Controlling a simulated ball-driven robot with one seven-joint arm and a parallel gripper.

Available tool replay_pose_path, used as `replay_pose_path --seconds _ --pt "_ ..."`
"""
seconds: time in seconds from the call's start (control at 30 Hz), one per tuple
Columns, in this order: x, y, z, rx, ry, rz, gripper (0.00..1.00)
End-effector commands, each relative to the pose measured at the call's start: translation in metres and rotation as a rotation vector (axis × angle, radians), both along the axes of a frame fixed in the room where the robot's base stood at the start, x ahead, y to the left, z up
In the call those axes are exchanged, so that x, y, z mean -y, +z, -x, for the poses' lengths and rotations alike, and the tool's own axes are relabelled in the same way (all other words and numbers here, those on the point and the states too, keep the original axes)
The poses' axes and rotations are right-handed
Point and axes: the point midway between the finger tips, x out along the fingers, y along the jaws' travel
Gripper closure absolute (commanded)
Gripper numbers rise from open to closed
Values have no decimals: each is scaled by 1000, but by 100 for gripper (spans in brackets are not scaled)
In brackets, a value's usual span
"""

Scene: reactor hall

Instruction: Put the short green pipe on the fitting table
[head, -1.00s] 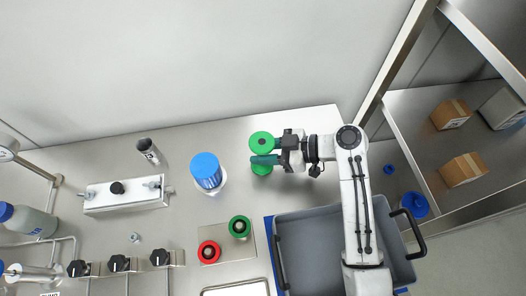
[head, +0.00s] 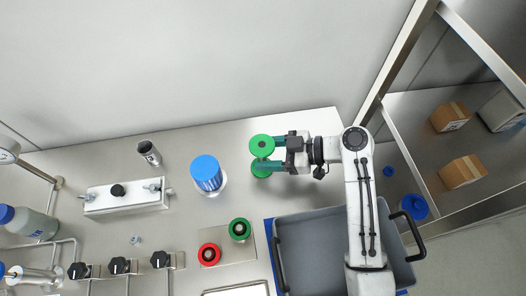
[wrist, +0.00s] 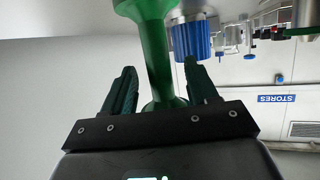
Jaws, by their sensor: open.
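The short green pipe (head: 262,146), a spool with a round flange at each end, stands upright on the steel table (head: 316,125) near its back right. In the wrist view the pipe (wrist: 157,55) rises beyond and between the open fingers, its upper end cut off by the picture edge. My gripper (head: 278,154) is open at the pipe's right side, its two teal fingers pointing left towards it. In the wrist view a gap shows on each side between the pipe and my gripper's fingers (wrist: 160,80). I cannot tell which surface is the fitting table.
A blue-capped container (head: 207,172) stands left of the pipe. A plate (head: 224,256) with a green ring (head: 239,229) and a red ring (head: 209,254) lies in front. A grey crate (head: 318,262) sits below my arm. A metal cylinder (head: 149,152) stands further left.

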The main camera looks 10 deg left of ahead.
Motion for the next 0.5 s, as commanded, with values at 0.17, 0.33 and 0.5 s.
replay_pose_path --seconds 0.17,0.33,0.5 --pt "36 14 0 1 -5 1 42" --pt "68 26 1 1 -5 0 42" --pt "91 34 2 1 -3 0 42"
